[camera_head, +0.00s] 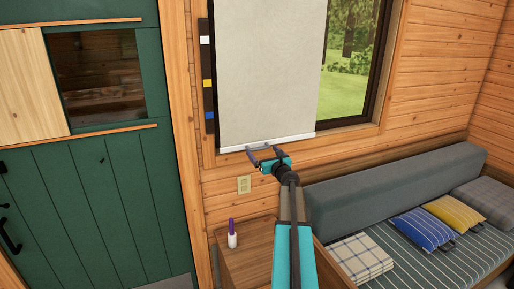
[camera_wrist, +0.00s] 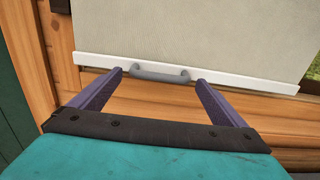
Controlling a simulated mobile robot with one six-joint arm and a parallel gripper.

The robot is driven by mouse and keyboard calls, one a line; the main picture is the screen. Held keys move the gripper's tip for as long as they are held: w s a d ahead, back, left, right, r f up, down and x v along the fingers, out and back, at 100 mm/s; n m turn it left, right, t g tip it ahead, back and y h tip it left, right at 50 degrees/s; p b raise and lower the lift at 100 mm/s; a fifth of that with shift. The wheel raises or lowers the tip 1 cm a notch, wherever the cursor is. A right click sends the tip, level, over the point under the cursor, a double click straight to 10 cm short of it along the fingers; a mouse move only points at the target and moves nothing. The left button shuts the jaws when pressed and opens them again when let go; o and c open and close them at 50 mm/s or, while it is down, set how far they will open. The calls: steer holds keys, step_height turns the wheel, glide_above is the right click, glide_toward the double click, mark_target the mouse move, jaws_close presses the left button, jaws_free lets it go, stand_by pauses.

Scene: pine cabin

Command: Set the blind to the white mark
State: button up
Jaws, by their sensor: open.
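The cream blind (camera_head: 268,75) hangs over the window, its white bottom bar (camera_head: 297,139) low, near the sill and below the blue mark. A grey handle (camera_wrist: 160,73) sits on the bar in the wrist view. The dark mark strip (camera_head: 208,75) left of the blind carries a white mark (camera_head: 205,40) near the top, a yellow mark (camera_head: 207,83) and a blue mark (camera_head: 209,115) lower down. My gripper (camera_head: 263,152) is at the bar, open. In the wrist view its two purple fingers (camera_wrist: 160,80) stand on either side of the handle, not closed on it.
A wooden cabinet (camera_head: 258,258) with a purple-capped white bottle (camera_head: 232,236) stands below. A cushioned bench (camera_head: 420,250) is at the right, a green door (camera_head: 100,190) at the left.

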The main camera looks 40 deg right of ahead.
mark_target(260, 149)
steer(key=shift+p+x, duration=0.55)
steer(key=shift+x, duration=1.7)
steer(key=c, duration=1.2)
